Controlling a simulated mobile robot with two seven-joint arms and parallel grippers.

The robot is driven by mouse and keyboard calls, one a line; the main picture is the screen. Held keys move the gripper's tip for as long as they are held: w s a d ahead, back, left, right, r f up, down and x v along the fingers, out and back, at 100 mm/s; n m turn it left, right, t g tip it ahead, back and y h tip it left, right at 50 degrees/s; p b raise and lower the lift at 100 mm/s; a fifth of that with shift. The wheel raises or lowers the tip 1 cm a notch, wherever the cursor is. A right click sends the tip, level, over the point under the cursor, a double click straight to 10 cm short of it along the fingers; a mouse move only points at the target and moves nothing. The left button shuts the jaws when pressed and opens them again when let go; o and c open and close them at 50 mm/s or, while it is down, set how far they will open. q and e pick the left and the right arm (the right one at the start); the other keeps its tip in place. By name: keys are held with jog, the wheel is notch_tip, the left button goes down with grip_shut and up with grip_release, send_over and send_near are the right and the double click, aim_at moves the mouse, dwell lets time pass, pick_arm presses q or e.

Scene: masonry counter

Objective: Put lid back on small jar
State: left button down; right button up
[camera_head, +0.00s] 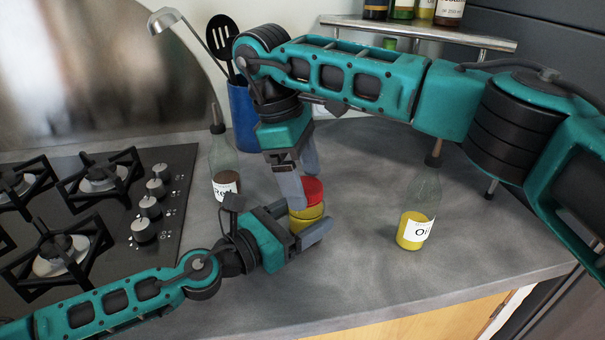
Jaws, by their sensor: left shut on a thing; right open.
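A small yellow jar (300,224) stands upright on the grey counter, in the middle. A red lid (314,191) is at the top of the jar; I cannot tell whether it is fully seated. My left gripper (298,226) is shut on the jar low down, coming in from the left, and one finger crosses in front of it. My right gripper (303,186) is open and points down from above. Its fingers are right at the lid, one in front of its left edge and one behind. The fingers hide part of the lid and jar.
An oil bottle (415,230) stands to the right, and another labelled bottle (223,168) stands to the left. A blue utensil holder (243,118) is behind. The gas hob (172,190) is at left. The front right of the counter is clear.

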jog(key=shift+r, duration=2.25)
